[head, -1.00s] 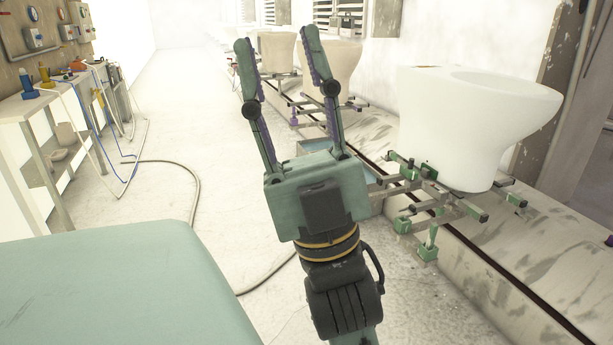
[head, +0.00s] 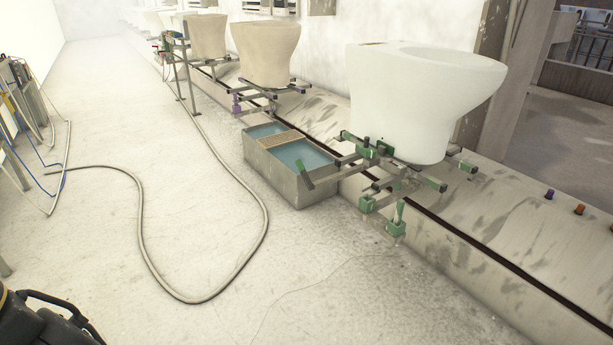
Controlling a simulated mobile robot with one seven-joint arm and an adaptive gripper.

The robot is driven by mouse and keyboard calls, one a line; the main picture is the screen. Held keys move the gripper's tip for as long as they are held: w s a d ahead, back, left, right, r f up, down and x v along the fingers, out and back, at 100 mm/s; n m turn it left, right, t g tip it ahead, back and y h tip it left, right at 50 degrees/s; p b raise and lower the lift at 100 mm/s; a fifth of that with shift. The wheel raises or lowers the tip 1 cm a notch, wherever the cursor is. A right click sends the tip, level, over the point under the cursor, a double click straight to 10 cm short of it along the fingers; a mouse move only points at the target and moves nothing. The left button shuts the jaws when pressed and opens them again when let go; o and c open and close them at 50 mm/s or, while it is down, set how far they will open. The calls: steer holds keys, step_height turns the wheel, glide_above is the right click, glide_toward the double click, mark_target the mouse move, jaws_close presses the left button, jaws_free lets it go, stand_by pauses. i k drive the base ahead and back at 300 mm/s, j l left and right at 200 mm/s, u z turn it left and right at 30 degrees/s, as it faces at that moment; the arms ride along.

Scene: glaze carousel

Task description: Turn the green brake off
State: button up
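The nearest carriage (head: 420,178) is a metal frame with green clamps and end pieces, and it carries a white toilet bowl (head: 400,105). A small upright green lever (head: 398,213) stands on a green block low at the carriage's front; it looks like the green brake. Its exact setting is hard to tell at this size. A slanted green tab (head: 304,172) shows on the carriage's left arm, over the trough's edge. My gripper is out of view; only a black part of my arm shows at the bottom left corner, well away from the lever.
A concrete trough of bluish water (head: 305,193) stands left of the carriage. Beige bowls (head: 265,55) ride farther back on the rail, one carriage with a purple lever (head: 237,103). A hose (head: 150,265) loops across the otherwise clear floor. Coloured knobs (head: 579,208) sit at right.

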mark_target(301, 170)
steer(key=i+j, duration=0.1)
steer(key=i, duration=0.75)
steer(key=i+j, duration=0.15)
steer(key=i, duration=0.7)
steer(key=i+j, duration=0.1)
steer(key=i, duration=0.75)
